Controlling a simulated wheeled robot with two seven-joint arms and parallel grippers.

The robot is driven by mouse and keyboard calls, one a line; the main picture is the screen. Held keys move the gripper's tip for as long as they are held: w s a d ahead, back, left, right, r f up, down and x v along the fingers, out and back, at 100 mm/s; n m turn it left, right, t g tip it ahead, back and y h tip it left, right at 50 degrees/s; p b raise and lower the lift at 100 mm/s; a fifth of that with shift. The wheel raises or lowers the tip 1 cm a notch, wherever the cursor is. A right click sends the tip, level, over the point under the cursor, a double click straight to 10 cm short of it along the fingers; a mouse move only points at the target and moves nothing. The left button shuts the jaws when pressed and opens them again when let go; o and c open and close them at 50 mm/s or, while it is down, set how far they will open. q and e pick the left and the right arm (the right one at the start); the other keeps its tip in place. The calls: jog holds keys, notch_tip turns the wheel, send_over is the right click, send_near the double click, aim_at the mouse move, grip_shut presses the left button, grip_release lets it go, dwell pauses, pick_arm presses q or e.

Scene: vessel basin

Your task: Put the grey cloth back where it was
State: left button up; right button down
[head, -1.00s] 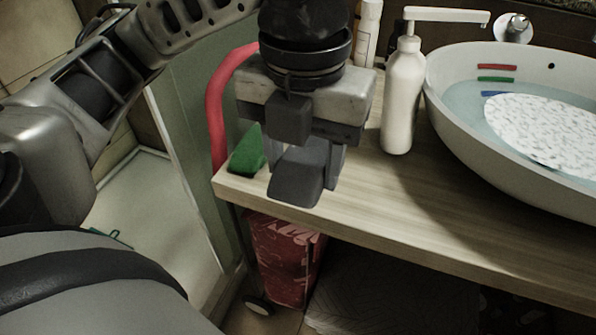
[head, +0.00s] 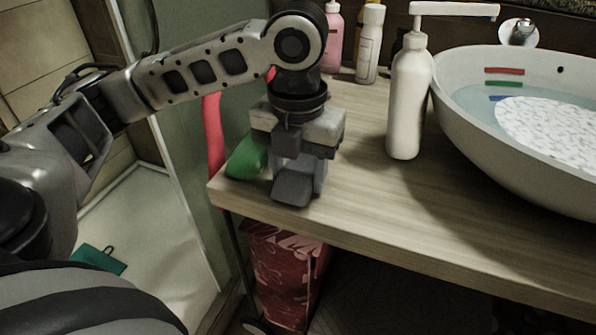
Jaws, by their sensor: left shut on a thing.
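My left gripper (head: 298,170) reaches down over the front left corner of the wooden counter (head: 400,215). It is shut on the grey cloth (head: 292,190), a small wedge-shaped bundle between its fingers. The cloth is low, at the counter top near the front edge; I cannot tell whether it touches the wood. The gripper hides its upper part. A green cloth-like bundle (head: 246,158) lies on the counter just left of and behind the gripper. My right gripper is not in view.
A white pump bottle (head: 406,105) stands right of the gripper, beside the white basin (head: 443,95). Pink (head: 332,40) and white (head: 369,45) bottles stand behind. A red bin (head: 285,275) is below the counter. A teal item (head: 98,260) lies at lower left.

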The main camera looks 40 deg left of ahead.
aim_at(298, 172)
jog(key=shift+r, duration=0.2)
pick_arm(q)
jog(key=o, duration=0.9)
jog(key=shift+f, duration=0.1)
jog(key=shift+r, duration=0.3)
notch_tip(298, 172, up, 12)
jog(key=p, duration=0.4)
jog(key=shift+f, duration=0.1)
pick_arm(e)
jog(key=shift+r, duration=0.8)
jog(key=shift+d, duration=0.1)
